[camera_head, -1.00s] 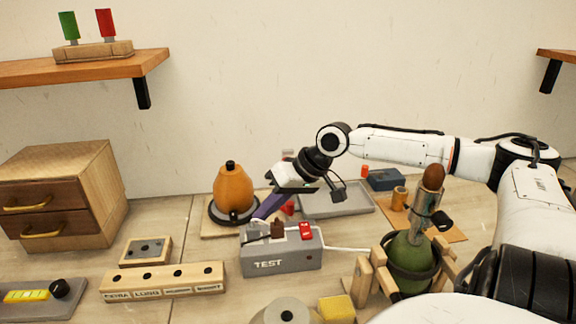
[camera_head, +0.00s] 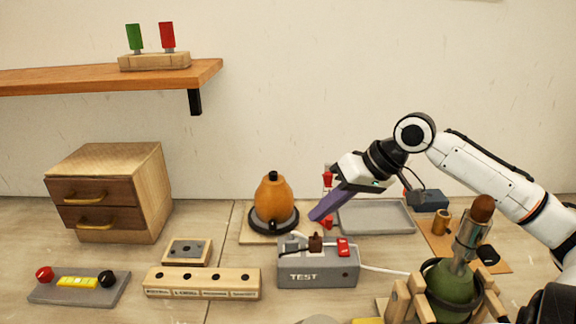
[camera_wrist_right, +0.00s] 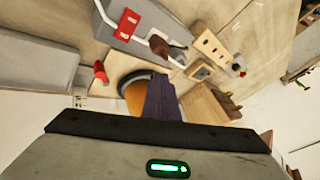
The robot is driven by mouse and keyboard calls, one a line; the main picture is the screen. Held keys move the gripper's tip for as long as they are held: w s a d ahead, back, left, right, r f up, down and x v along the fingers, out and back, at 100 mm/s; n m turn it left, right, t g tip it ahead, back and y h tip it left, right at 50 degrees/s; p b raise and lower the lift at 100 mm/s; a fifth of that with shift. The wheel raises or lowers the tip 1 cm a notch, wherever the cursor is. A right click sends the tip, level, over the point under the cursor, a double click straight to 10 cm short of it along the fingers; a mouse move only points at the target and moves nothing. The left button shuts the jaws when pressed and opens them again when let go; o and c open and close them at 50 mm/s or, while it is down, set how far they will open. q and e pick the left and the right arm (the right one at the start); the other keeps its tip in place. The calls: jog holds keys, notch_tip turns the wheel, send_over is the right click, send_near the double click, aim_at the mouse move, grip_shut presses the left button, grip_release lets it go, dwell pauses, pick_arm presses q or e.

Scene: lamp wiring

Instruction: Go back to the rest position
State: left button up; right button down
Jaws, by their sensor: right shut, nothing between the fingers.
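My right gripper (camera_head: 318,214) comes in from the right in the head view, its purple fingers shut and empty. It hangs above the grey TEST box (camera_head: 335,272), just right of the orange lamp base (camera_head: 274,203). In the right wrist view the shut fingers (camera_wrist_right: 161,84) reach over the orange base (camera_wrist_right: 134,97), and the TEST box (camera_wrist_right: 152,22) lies beyond. A brown plug (camera_head: 315,242) sits on top of the TEST box beside a red switch (camera_head: 343,247). My left gripper is in neither view.
A green lamp body (camera_head: 452,290) stands in a wooden cradle at the front right. A grey tray (camera_head: 376,217) lies at the back. A wooden drawer cabinet (camera_head: 110,190), a labelled block with holes (camera_head: 202,283) and a grey stand (camera_head: 80,290) are on the left. A shelf (camera_head: 110,78) overhangs the left wall.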

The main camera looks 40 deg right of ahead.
aim_at(294, 223)
dwell(0.3)
jog(key=w+f, duration=0.1)
jog(key=f, duration=0.1)
jog(key=w+f, duration=0.3)
jog(key=f, duration=0.1)
jog(key=shift+w+d, duration=0.2)
jog(key=shift+w, duration=0.05)
jog(key=shift+w+f+b, duration=0.7)
jog(key=shift+f+b, duration=0.2)
jog(key=shift+b, duration=0.55)
jog(key=shift+w+f+b, duration=0.2)
jog(key=shift+f+b, duration=0.05)
jog(key=shift+b, duration=0.4)
jog(key=shift+w+a+b, duration=0.35)
jog(key=shift+w+b, duration=0.1)
jog(key=shift+w, duration=0.1)
jog(key=shift+w+a+r, duration=0.15)
jog(key=shift+w, duration=0.05)
jog(key=shift+r, duration=0.1)
